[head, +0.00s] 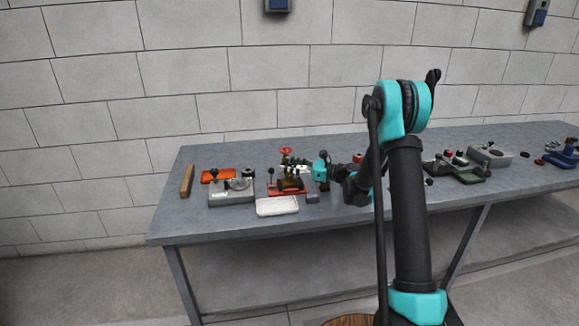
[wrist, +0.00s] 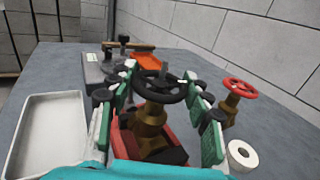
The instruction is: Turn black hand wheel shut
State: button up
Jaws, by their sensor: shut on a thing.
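The black hand wheel (wrist: 172,92) sits flat on top of a brass valve body (wrist: 151,122) in the wrist view. In the head view my gripper (head: 306,168) reaches in from the right over the red base (head: 290,189); the black wheel is too small to make out there.
A red hand wheel (wrist: 240,88) on a brass valve stands to the right, close to my right finger. A white roll (wrist: 242,155) lies near it. A white tray (wrist: 46,135) is at the left.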

jog(key=m+t+h, duration=0.1)
jog(key=m+t, duration=0.1)
jog(key=t, duration=0.1)
jog(key=m+t+h, duration=0.2)
jog(key=m+t, duration=0.1)
jog(key=t, duration=0.1)
jog(key=shift+s+a, duration=0.1)
jog(key=shift+s, duration=0.05)
jog(key=m+t+h, duration=0.4)
jog(key=h, duration=0.1)
jog(key=shift+a+t+h, duration=0.1)
jog(key=shift+t+h, duration=0.2)
jog(key=m+t+h, duration=0.1)
jog(key=m+h, duration=0.1)
jog(key=m+t+h, duration=0.1)
jog(key=m+h, duration=0.1)
jog(key=h, duration=0.1)
jog(key=shift+h, duration=0.3)
jog(key=shift+m+h, duration=1.15)
jog(key=shift+h, duration=0.55)
jog(key=shift+m+h, duration=1.15)
jog(key=shift+h, duration=0.85)
jog(key=o, duration=1.2)
